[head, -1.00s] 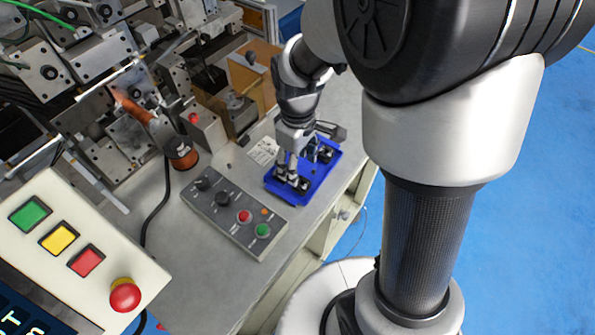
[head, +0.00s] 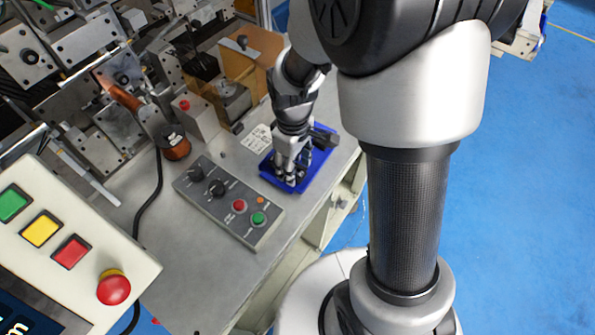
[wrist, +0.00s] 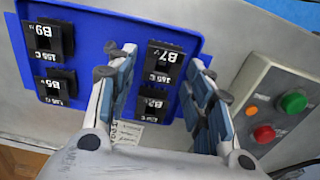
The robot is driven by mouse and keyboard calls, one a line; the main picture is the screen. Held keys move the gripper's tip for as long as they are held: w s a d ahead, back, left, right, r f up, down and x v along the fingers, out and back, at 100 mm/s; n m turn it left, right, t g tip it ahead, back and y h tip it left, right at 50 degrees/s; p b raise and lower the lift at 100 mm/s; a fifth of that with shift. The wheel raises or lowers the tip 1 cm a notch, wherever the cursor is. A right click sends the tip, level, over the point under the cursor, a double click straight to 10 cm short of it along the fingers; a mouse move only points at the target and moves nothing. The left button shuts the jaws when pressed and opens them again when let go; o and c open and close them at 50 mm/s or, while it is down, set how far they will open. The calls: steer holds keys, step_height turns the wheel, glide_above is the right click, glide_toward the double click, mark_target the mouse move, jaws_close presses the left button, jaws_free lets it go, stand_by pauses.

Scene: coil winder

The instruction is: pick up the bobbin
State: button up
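Several black bobbins with white labels lie in a blue tray (wrist: 80,14). In the wrist view, a bobbin marked B7 (wrist: 165,60) and another behind it (wrist: 151,104) show between my gripper's fingers. Bobbins marked B9 (wrist: 47,40) and B5 (wrist: 52,87) are outside the fingers on the left. My gripper (wrist: 160,72) is open, one finger on each side of B7, with gaps visible. In the head view, my gripper (head: 285,180) points down over the tray (head: 318,170), hiding most of the bobbins. Contact cannot be told.
A control box (head: 228,205) with knobs and red and green buttons stands close to the tray. A copper spool (head: 173,143) and the winder's metal blocks are to the left. A button panel (head: 75,235) with a red emergency stop is in front. The bench edge lies right of the tray.

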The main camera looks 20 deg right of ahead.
steer(key=c, duration=0.5)
steer(key=shift+r, duration=0.15)
step_height(320, 180, up, 20)
steer(key=p, duration=0.6)
steer(key=shift+f, duration=0.2)
